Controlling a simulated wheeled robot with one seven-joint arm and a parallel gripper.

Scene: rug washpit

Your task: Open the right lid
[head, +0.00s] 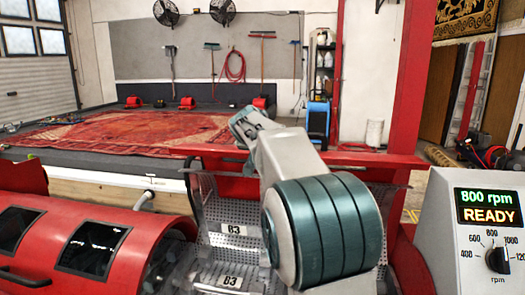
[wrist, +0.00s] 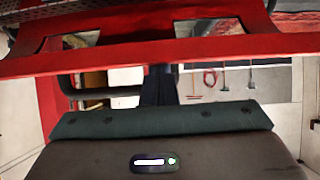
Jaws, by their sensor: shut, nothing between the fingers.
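The right lid (head: 375,158) is a red panel seen nearly edge-on, raised at the back of the right drum. The drum's clear perforated baskets (head: 220,212), marked B3, are exposed below it. In the wrist view the lid (wrist: 150,57) spans the top as a red frame with windows, and its black handle (wrist: 72,88) runs below. My gripper (wrist: 158,86) is shut and empty, its dark fingers pointing up at the handle's middle. Whether they touch it I cannot tell. In the head view my arm covers part of the drum, and the fingers cannot be made out.
The left lid (head: 140,240), red with dark windows, lies closed at the left. A grey control box (head: 440,240) reading 800 rpm READY stands at the right. A red post (head: 403,80) rises behind the machine. A red rug (head: 130,135) lies in the pit beyond.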

